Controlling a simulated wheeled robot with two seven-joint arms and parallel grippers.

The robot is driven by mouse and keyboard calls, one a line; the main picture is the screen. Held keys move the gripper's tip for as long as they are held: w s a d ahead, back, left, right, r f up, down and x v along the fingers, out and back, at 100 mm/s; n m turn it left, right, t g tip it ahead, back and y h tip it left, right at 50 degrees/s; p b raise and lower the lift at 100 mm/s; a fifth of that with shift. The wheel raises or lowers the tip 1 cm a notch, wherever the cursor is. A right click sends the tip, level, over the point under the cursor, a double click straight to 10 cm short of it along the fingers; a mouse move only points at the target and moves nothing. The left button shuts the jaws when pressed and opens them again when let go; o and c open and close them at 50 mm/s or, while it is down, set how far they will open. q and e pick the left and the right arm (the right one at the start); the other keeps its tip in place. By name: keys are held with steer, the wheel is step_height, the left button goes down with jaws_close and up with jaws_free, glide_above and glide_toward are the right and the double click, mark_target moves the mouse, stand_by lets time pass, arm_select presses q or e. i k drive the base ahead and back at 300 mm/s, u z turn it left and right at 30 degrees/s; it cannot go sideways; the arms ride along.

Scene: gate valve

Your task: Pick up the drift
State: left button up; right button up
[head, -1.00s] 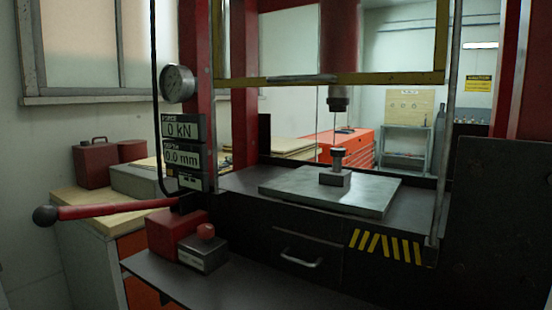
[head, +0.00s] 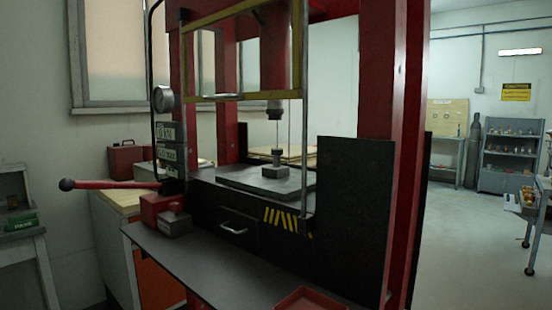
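I cannot make out a drift for certain in the head view. A small dark block with a short capped cylinder on it (head: 275,163) stands on the flat steel plate (head: 250,180) of the red press. I cannot tell what this part is. The press ram (head: 274,108) hangs above it, with a gap between. Neither of my grippers is in view.
The press's front shelf (head: 190,262) holds a red pump with a long lever (head: 115,184). A red tray (head: 308,299) is cut off at the bottom edge. A yellow-framed guard (head: 212,98) hangs in front of the ram. Open floor (head: 465,250) lies right.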

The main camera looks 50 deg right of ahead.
mark_target(277, 153)
steer(key=u, duration=2.3)
steer(key=k, duration=1.2)
steer(key=u, duration=0.5)
steer(key=k, duration=2.7)
steer(key=u, duration=1.65)
steer(key=k, duration=2)
steer(key=u, duration=2.5)
steer(key=k, duration=1.2)
steer(key=u, duration=0.05)
